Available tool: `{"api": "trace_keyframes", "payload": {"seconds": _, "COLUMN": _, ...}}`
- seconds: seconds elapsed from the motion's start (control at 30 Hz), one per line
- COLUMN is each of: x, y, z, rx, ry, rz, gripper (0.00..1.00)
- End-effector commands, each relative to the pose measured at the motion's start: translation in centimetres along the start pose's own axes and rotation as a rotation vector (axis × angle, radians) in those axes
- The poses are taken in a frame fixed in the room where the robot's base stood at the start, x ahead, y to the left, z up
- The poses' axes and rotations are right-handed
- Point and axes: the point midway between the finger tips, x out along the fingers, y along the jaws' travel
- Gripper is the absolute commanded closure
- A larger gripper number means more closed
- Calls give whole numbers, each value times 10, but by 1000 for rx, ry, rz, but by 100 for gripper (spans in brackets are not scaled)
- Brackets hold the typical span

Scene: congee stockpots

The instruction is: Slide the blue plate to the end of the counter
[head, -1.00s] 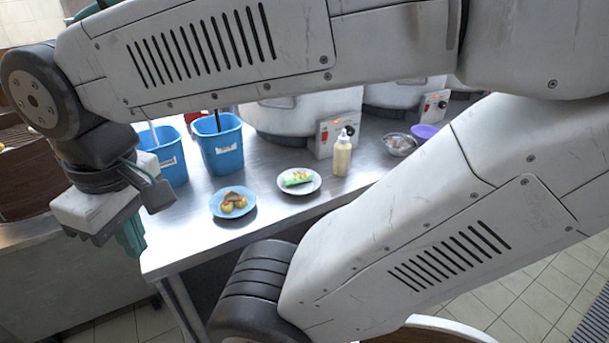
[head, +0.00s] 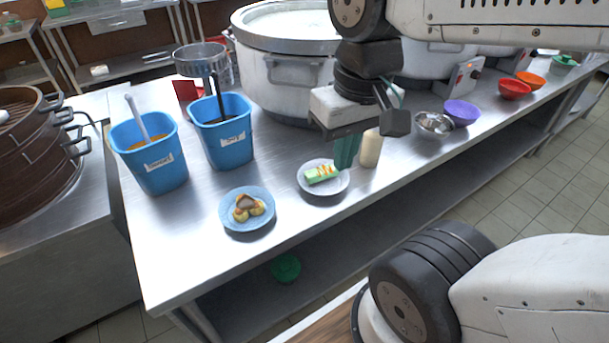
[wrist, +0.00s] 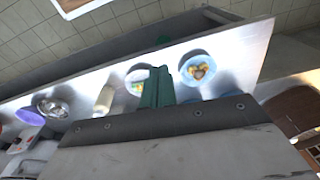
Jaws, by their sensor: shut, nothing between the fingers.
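The blue plate (head: 247,225) lies on the steel counter (head: 190,262) near its left end and holds several yellowish round pieces of food with a brown piece. It also shows in the wrist view (wrist: 193,80), just right of the fingers. My gripper (head: 346,152) is shut and empty, its green fingers pointing down. In the wrist view the shut fingers (wrist: 158,88) partly cover the white plate.
The white plate (head: 341,186) with green food sits right of the blue plate, the sauce bottle (head: 371,150) beyond it. Two blue buckets (head: 152,165) (head: 228,145) and a stockpot (head: 290,85) stand behind. Counter left and in front of the blue plate is clear.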

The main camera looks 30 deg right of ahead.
Motion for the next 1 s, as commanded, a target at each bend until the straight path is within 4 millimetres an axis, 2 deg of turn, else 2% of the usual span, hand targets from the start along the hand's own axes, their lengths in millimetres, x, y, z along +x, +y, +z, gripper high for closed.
{"api": "trace_keyframes", "payload": {"seconds": 0.17, "x": 16, "y": -4, "z": -40, "rx": 232, "ry": -127, "rz": -96, "gripper": 100}}
{"api": "trace_keyframes", "payload": {"seconds": 0.33, "x": 43, "y": 4, "z": -88, "rx": 521, "ry": -260, "rz": -205, "gripper": 100}}
{"api": "trace_keyframes", "payload": {"seconds": 0.47, "x": 71, "y": 19, "z": -124, "rx": 751, "ry": -360, "rz": -286, "gripper": 100}}
{"api": "trace_keyframes", "payload": {"seconds": 0.6, "x": 109, "y": 41, "z": -159, "rx": 1002, "ry": -468, "rz": -366, "gripper": 100}}
{"api": "trace_keyframes", "payload": {"seconds": 0.8, "x": 161, "y": 75, "z": -193, "rx": 1295, "ry": -593, "rz": -458, "gripper": 100}}
{"api": "trace_keyframes", "payload": {"seconds": 1.0, "x": 189, "y": 93, "z": -206, "rx": 1440, "ry": -655, "rz": -502, "gripper": 100}}
